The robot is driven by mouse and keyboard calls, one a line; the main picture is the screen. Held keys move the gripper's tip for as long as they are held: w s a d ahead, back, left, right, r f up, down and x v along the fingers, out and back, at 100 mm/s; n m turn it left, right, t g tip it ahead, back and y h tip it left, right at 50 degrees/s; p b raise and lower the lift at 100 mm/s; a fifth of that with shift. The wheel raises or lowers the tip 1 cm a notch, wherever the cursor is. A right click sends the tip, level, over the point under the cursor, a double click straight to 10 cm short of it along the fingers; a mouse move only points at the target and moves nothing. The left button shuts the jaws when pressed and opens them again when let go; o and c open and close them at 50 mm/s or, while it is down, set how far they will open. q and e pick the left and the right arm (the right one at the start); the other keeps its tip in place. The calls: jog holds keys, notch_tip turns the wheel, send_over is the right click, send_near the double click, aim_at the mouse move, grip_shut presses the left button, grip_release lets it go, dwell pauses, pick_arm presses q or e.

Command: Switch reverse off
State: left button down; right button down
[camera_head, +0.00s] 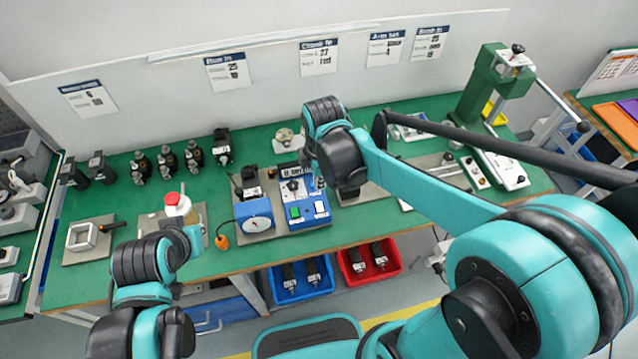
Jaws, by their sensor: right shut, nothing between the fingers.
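A blue control unit (305,216) stands at the middle of the green bench, with a green button (294,212) and a white button (320,207) on its front. Its upper panel carries small dark and light parts, too small to read, so I cannot tell which is the reverse switch or how it is set. My right gripper (306,161) is shut and empty, at the upper right edge of the unit; the wrist partly hides it, and I cannot tell whether it touches. My left arm is at the lower left; its gripper does not show.
A blue box with a white dial (258,222) stands left of the unit. Blue (302,280) and red (369,260) bins are below the bench front. A green press (495,85) stands at the right. Bare bench lies between fixtures.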

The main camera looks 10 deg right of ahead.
aim_at(318, 204)
jog(key=f+b, duration=0.1)
jog(key=f, duration=0.2)
jog(key=w+f+b, duration=0.1)
jog(key=f+b, duration=0.1)
jog(key=f, duration=0.2)
jog(key=f+b, duration=0.1)
jog(key=f, duration=0.3)
jog(key=shift+w, duration=0.2)
jog(key=shift+w+f+b, duration=0.15)
jog(key=shift+f+b, duration=0.4)
jog(key=shift+r, duration=0.2)
jog(key=shift+s, duration=0.2)
